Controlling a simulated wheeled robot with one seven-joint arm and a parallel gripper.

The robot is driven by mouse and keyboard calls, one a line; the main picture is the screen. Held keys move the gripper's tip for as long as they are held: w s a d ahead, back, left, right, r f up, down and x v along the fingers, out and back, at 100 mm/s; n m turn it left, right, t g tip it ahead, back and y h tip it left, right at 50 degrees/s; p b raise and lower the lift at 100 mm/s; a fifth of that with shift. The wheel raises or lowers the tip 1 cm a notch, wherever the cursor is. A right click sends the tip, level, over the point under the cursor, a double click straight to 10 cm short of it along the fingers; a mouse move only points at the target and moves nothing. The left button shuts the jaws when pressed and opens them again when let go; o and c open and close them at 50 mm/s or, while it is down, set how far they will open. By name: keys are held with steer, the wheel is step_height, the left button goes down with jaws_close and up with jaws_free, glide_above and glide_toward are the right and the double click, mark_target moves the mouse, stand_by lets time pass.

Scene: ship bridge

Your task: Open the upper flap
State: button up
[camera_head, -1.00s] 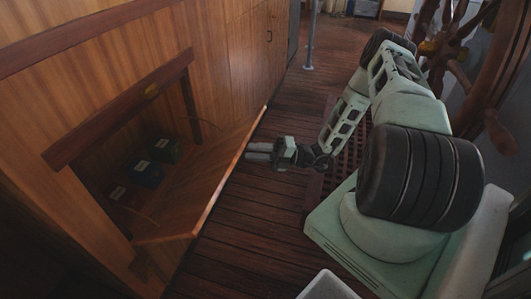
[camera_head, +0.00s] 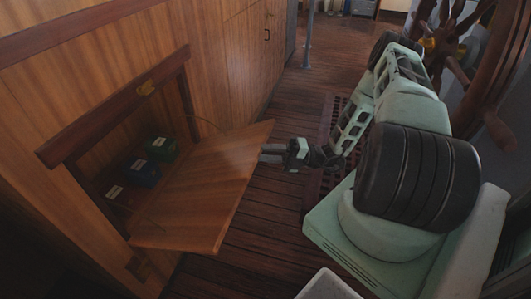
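The wooden flap (camera_head: 200,195) is hinged along the bottom of a cabinet opening on the left. It is swung down and out, its inner face showing.
Inside the opening stand a green box (camera_head: 163,148), a blue box (camera_head: 143,172) and a dark box (camera_head: 115,193). A wooden ship's wheel (camera_head: 470,50) is at the upper right. A grey pole (camera_head: 308,40) stands at the back. The plank floor (camera_head: 262,215) beside the flap is clear.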

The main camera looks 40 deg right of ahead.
mark_target(238, 189)
steer(key=s+d+f+b, duration=0.6)
steer(key=d+f+b, duration=0.4)
steer(key=d+f, duration=0.1)
steer(key=shift+s+d+f, duration=0.25)
steer(key=shift+d+f, duration=0.1)
steer(key=shift+f, duration=0.2)
stand_by(1.2)
stand_by(0.7)
